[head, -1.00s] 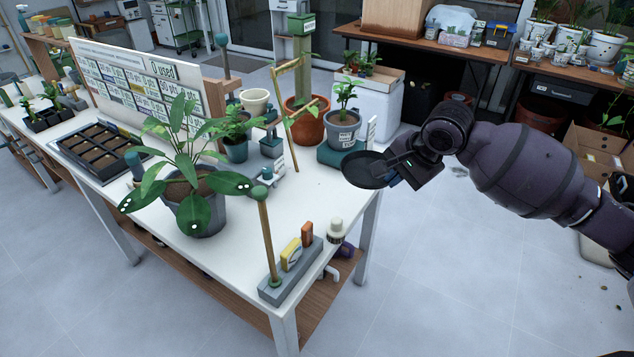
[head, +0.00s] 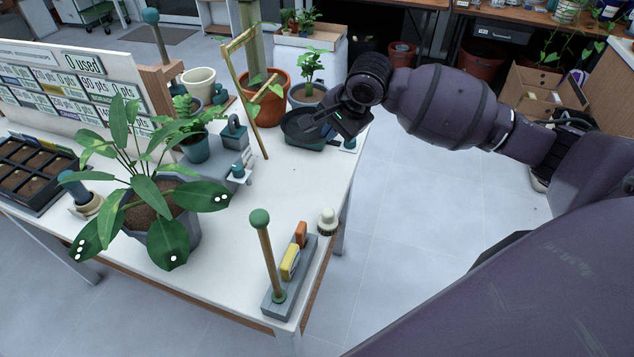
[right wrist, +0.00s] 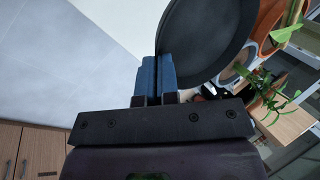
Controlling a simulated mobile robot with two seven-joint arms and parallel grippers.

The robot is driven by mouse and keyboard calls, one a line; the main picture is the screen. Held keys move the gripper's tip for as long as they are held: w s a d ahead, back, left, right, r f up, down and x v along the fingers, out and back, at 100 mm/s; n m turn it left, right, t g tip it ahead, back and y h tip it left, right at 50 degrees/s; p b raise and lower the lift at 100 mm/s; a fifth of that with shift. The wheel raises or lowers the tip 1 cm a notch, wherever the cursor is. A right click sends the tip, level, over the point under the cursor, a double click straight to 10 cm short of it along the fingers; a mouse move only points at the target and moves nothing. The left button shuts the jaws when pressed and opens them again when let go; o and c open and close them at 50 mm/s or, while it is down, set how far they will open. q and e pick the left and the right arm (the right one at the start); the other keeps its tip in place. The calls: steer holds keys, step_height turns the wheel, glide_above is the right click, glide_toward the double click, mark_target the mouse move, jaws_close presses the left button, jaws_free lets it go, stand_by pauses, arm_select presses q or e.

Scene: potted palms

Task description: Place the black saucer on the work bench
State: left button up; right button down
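The black saucer (head: 305,127) is at the far right part of the white work bench (head: 284,183) in the head view. My right gripper (head: 328,124) is shut on its rim. In the right wrist view the blue fingertips (right wrist: 166,72) pinch the edge of the saucer (right wrist: 207,35). The saucer appears held above the bench top; the gap under it cannot be told. It partly covers the front of a grey pot. My left gripper is not in view.
A large leafy plant in a grey pot (head: 172,232) stands on the bench. A terracotta pot (head: 262,98) and a grey pot (head: 308,95) stand behind the saucer. A grey block with a post (head: 279,284) is near the front corner. The bench middle is clear.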

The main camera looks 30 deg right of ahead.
steer(key=b, duration=0.2)
glide_above(325, 192)
steer(key=s, duration=0.1)
steer(key=f, duration=1.1)
steer(key=shift+s+d, duration=0.2)
steer(key=shift+d, duration=0.05)
steer(key=shift+f, duration=0.8)
step_height(325, 192, down, 5)
steer(key=shift+f+b, duration=0.2)
steer(key=shift+b, duration=0.6)
steer(key=shift+f, duration=0.1)
steer(key=c, duration=1.7)
jaws_free()
steer(key=shift+o, duration=0.2)
